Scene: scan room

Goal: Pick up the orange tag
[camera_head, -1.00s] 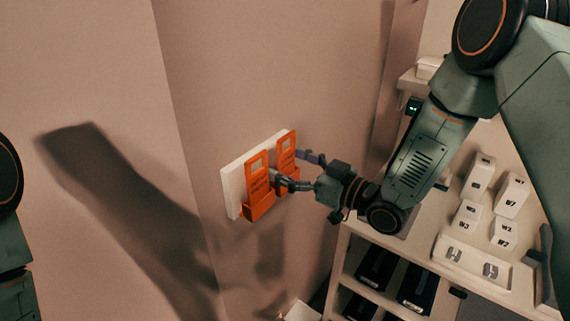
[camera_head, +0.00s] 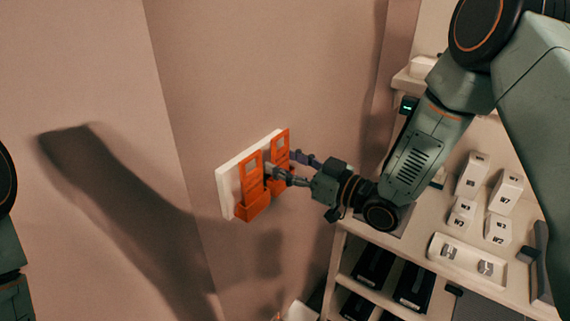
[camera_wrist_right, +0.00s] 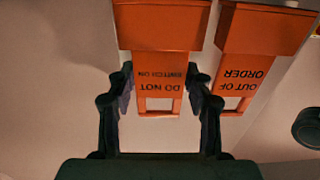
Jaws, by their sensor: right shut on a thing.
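Two orange tags sit in orange pockets on a white board (camera_head: 228,192) on the wall. My right gripper (camera_head: 283,163) is shut on the right-hand orange tag (camera_head: 281,146), with one finger at each side edge. In the right wrist view, which is upside down, this tag (camera_wrist_right: 160,95) reads "DO NOT SWITCH ON" and its end by the pocket (camera_wrist_right: 160,30) is hidden. The other orange tag (camera_head: 251,172), reading "OUT OF ORDER" in the wrist view (camera_wrist_right: 240,85), stands close beside it, not held. My left gripper is out of view.
A pale shelf unit at the right carries several white labelled blocks (camera_head: 473,177) and a white tray (camera_head: 440,250). Black boxes (camera_head: 372,265) lie on its lower shelves. A small device with a green light (camera_head: 408,106) is behind my right arm. The wall left of the board is clear.

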